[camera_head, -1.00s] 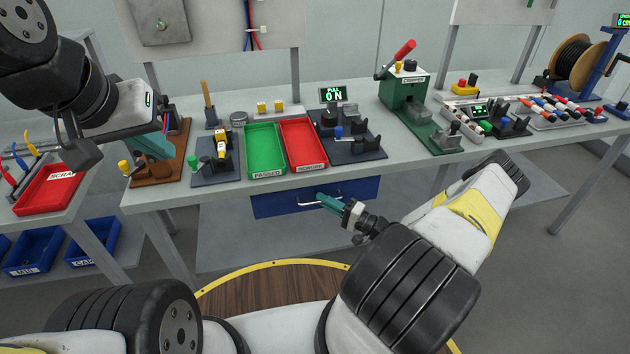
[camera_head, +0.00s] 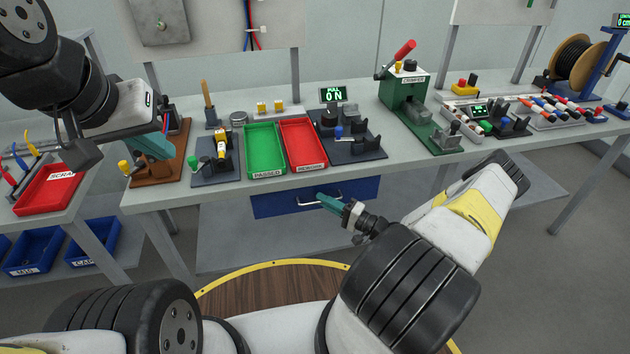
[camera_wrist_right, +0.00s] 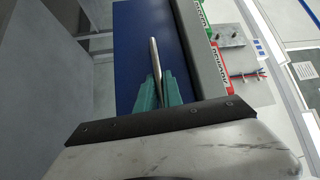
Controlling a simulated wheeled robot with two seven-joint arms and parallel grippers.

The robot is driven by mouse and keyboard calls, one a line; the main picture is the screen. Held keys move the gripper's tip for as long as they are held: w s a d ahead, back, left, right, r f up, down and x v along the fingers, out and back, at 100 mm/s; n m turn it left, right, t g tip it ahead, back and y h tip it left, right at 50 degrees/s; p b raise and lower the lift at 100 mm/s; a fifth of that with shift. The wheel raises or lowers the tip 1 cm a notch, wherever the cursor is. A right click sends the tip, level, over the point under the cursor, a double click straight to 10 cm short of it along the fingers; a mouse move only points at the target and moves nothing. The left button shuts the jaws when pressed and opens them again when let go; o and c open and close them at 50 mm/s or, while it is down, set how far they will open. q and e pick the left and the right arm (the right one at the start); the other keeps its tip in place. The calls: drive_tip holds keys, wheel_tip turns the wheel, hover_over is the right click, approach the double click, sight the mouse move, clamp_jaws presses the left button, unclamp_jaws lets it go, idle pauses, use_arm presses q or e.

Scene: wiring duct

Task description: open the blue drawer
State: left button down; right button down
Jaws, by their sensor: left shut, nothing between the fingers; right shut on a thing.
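The blue drawer (camera_head: 275,200) sits under the front edge of the workbench and looks closed. It also shows in the right wrist view (camera_wrist_right: 130,55). Its silver bar handle (camera_head: 308,203) crosses the drawer front. My right gripper (camera_head: 324,200) has its teal fingers at the handle. In the right wrist view the right gripper (camera_wrist_right: 160,85) is shut on the handle (camera_wrist_right: 157,58), with a length of bar sticking out beyond the fingertips. My left gripper (camera_head: 150,143) is shut and empty, above the brown fixture at the left of the bench.
On the bench (camera_head: 410,165) stand a green tray (camera_head: 265,150), a red tray (camera_head: 303,146), dark fixtures and a green press (camera_head: 405,95). A red scrap tray (camera_head: 50,188) stands on a side table. Open floor lies in front of the drawer, beside my round wooden-topped base.

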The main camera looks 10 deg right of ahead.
drive_tip(key=s+d, duration=0.1)
drive_tip(key=s, duration=2.7)
drive_tip(key=shift+s, duration=0.4)
drive_tip(key=shift+f, duration=0.1)
drive_tip(key=c, duration=1.8)
unclamp_jaws()
drive_tip(key=shift+o, duration=0.2)
drive_tip(key=r+v, duration=0.1)
drive_tip(key=v, duration=0.6)
drive_tip(key=shift+s+d+f, duration=0.25)
drive_tip(key=shift+d+f, duration=0.1)
drive_tip(key=shift+f, duration=0.1)
